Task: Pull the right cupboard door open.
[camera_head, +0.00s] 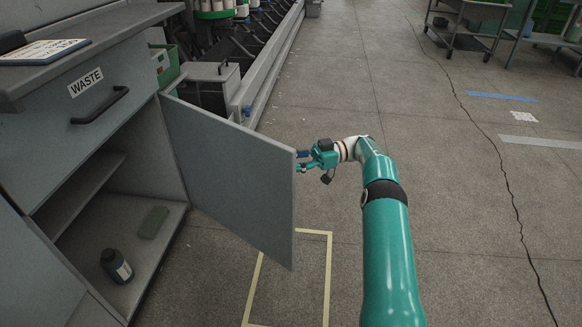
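The right cupboard door (235,175) is a grey panel hinged beside the open compartment. It stands swung far out from the cupboard (110,130), its free edge towards the middle of the picture. My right gripper (299,161) is at the upper part of that free edge, on the door's outer side. Its two fingers show a gap between them, but their tips meet the door edge in the picture. Any handle on the outer face is hidden, so I cannot tell whether they hold something. My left gripper is out of view.
Inside the cupboard are a dark bottle (117,266) and a green block (153,222). A drawer labelled WASTE (95,108) is above. Yellow tape (328,280) marks the floor below the door.

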